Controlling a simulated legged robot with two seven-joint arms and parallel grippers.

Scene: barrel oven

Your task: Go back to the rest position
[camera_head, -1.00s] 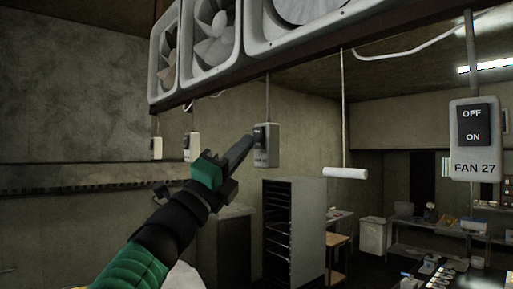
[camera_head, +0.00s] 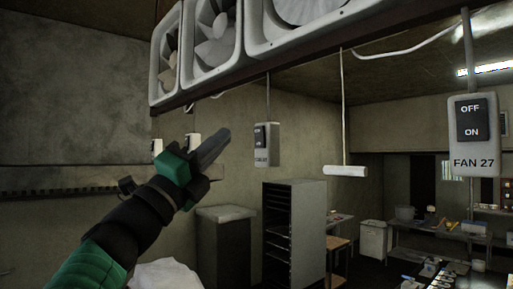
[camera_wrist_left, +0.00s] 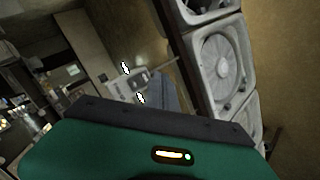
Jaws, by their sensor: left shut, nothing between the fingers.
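My left gripper (camera_head: 212,150) is raised in the left part of the head view, its arm coming in from the lower left. Its fingers are together and empty, pointing up and to the right. A hanging grey switch box (camera_head: 266,145) is to the right of the fingertips, with a visible gap between them in the picture. In the left wrist view the gripper's green housing (camera_wrist_left: 150,158) fills the bottom, and a switch box (camera_wrist_left: 132,82) shows beyond it. My right gripper is in neither view.
Large fans (camera_head: 214,35) hang in a row overhead. The FAN 27 switch box (camera_head: 474,135) hangs at the right, and a white pull handle (camera_head: 345,171) hangs mid-view. A rack (camera_head: 294,235) and a grey cabinet (camera_head: 224,250) stand below. Shelves line the right back.

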